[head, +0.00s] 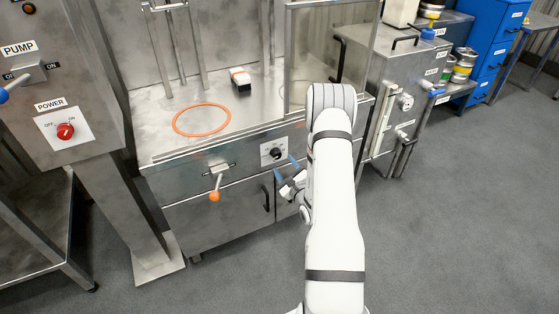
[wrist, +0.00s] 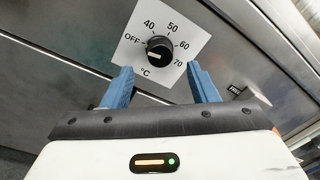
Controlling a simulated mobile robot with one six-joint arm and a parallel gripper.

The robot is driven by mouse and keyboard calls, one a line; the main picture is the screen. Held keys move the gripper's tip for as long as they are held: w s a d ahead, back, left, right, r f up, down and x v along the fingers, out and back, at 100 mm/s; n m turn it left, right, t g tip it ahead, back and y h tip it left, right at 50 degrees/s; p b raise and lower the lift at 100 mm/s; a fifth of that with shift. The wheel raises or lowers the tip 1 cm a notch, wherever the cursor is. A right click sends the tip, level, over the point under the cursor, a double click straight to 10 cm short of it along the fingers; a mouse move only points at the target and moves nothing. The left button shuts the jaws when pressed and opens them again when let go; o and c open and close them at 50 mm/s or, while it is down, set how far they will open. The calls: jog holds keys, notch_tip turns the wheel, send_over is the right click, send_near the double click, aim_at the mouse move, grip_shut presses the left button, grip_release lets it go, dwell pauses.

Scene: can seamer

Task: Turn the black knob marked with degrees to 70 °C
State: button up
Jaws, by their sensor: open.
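The black knob (wrist: 159,50) sits on a white plate (wrist: 137,57) marked OFF, 40, 50, 60, 70 and °C in the wrist view. A pale line on the knob lies on its left side, roughly toward OFF. In the head view the knob (head: 276,153) is on the front panel of the steel machine. My gripper (wrist: 160,70) is open, its blue fingers apart and empty. In the wrist view the fingertips are below the knob, one to each side. In the head view my gripper (head: 287,168) is just in front of the plate, below and right of the knob.
A lever with an orange ball (head: 214,196) sticks out left of the knob. A black door handle (head: 265,198) is below. An orange ring (head: 202,119) marks the machine top. A POWER switch (head: 65,131) is on the left cabinet. Open grey floor lies at right.

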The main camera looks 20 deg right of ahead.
aim_at(278, 157)
jog(key=w, duration=0.5)
jog(key=shift+w, duration=0.15)
jog(key=c, duration=1)
jog(key=shift+o, duration=0.2)
